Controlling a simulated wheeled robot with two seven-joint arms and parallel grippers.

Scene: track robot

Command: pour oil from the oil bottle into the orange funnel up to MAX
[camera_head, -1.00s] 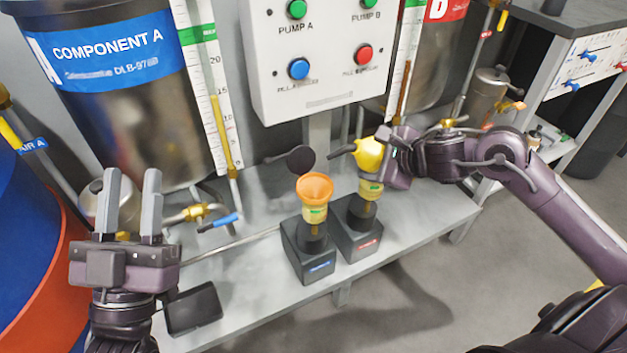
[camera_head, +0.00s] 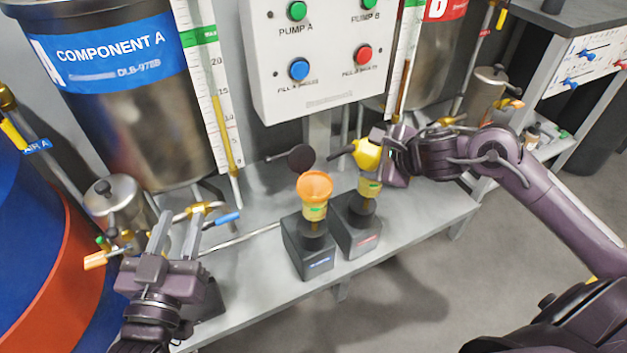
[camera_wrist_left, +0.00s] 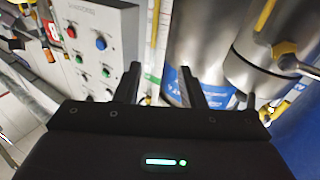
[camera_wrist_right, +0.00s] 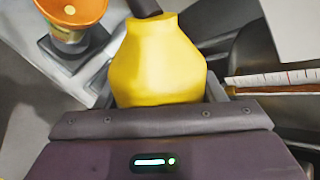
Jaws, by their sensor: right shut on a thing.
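The yellow oil bottle (camera_head: 368,154) is gripped in my right gripper (camera_head: 384,154). It lies tilted, its dark spout pointing left towards the funnel side. The right wrist view shows the yellow bottle body (camera_wrist_right: 158,62) between the jaws. The orange funnel (camera_head: 314,186) stands upright on a clear cup with a green mark, atop the left black pump block (camera_head: 308,255). It also shows in the right wrist view (camera_wrist_right: 72,14). The spout is apart from the funnel; no oil stream is visible. My left gripper (camera_head: 178,232) is open and empty, left of the funnel.
A second black block (camera_head: 355,238) with a cup stands right of the funnel's block. A dark round lid (camera_head: 300,158) is behind the funnel. The control panel (camera_head: 318,50) is above. A valve with a blue handle (camera_head: 222,219) is near my left gripper.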

